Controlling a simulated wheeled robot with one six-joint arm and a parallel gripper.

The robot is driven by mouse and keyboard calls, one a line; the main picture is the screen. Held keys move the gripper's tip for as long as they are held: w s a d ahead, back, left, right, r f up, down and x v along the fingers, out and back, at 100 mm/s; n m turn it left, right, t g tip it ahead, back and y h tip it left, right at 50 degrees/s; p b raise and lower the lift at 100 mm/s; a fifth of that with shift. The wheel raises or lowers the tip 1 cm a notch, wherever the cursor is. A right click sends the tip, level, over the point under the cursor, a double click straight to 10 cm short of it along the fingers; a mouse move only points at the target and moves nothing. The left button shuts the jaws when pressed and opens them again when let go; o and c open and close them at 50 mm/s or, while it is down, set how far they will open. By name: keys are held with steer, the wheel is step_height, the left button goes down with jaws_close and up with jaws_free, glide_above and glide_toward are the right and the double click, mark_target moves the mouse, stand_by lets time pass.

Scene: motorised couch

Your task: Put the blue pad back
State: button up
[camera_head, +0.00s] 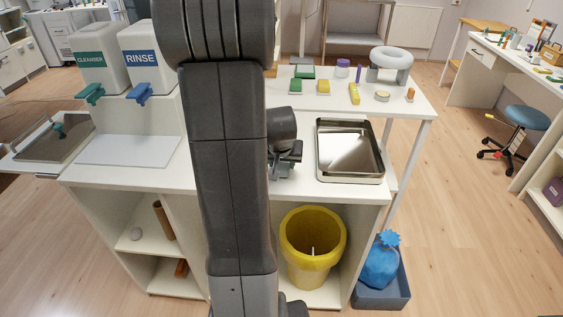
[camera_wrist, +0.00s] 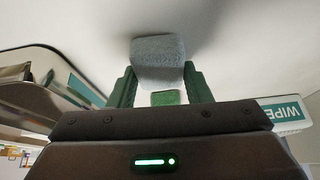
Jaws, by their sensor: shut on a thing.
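The blue pad (camera_wrist: 158,62) is a pale blue-grey block in the wrist view. It sits between the two green fingers of my gripper (camera_wrist: 161,82), which is shut on it. The pad is in front of a plain white surface (camera_wrist: 235,45); I cannot tell whether it touches it. In the head view my gripper (camera_head: 286,166) is low over the white counter (camera_head: 300,188), just left of the metal tray (camera_head: 381,164). The pad is hidden there. A small green patch (camera_wrist: 165,97) shows below the pad, and I cannot tell what it is.
A label reading WIPE (camera_wrist: 283,113) is at the right in the wrist view. The CLEANSER (camera_head: 98,62) and RINSE (camera_head: 143,62) dispensers stand at the counter's left. A yellow bin (camera_head: 312,262) is below.

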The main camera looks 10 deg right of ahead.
steer(key=shift+f, duration=0.1)
steer(key=shift+f, duration=0.15)
steer(key=o, duration=1.3)
steer(key=shift+s+r, duration=0.1)
steer(key=shift+r, duration=0.5)
steer(key=p+v, duration=0.1)
steer(key=v, duration=1)
steer(key=shift+s+r, duration=0.1)
steer(key=shift+r, duration=0.05)
